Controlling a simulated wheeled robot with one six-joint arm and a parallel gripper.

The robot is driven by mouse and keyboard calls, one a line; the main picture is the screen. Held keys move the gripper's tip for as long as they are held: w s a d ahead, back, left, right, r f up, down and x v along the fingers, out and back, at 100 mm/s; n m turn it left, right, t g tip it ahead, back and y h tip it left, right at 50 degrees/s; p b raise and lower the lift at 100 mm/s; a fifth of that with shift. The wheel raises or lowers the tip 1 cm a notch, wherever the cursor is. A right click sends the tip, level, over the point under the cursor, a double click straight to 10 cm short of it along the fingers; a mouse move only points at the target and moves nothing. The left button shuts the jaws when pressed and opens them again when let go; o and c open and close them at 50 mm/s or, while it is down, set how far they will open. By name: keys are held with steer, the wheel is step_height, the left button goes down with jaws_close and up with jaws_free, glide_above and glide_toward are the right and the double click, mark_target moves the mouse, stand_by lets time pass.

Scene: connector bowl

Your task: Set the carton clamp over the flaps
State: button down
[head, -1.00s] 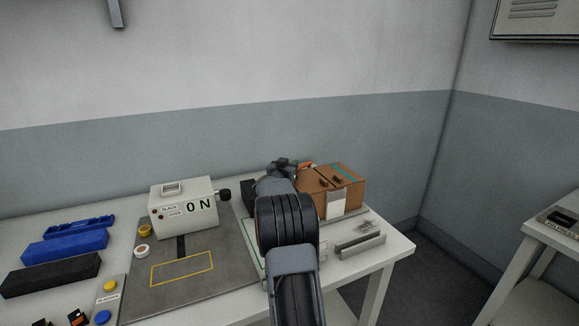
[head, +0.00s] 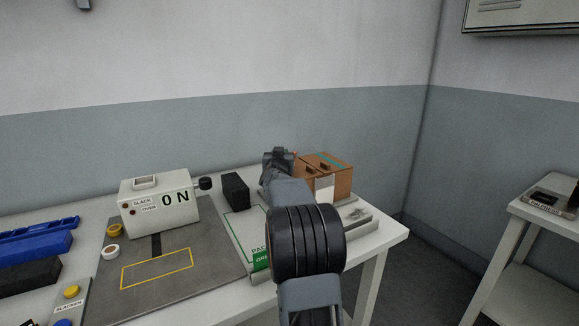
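The brown carton (head: 343,179) stands at the right end of the table, with a white label on its front and a teal strip on top. Small dark pieces lie on its top; I cannot tell whether one is the clamp. A small orange part (head: 295,154) shows between my gripper and the carton. My gripper (head: 277,154) is at the carton's left, seen from behind. My arm hides its fingers and the carton's left part, so I cannot tell whether it is open or holds anything.
A white box reading "0 N" (head: 160,204) stands on a grey mat with a yellow outline. A black block (head: 235,190) stands right of it. Blue trays (head: 38,245) are at left. A side table (head: 545,208) stands right.

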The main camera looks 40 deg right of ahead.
steer(key=shift+s+d, duration=0.1)
steer(key=shift+s, duration=0.1)
steer(key=c, duration=0.9)
jaws_free()
steer(key=shift+v, duration=6.95)
steer(key=shift+d+r, duration=0.1)
steer(key=shift+c, duration=0.2)
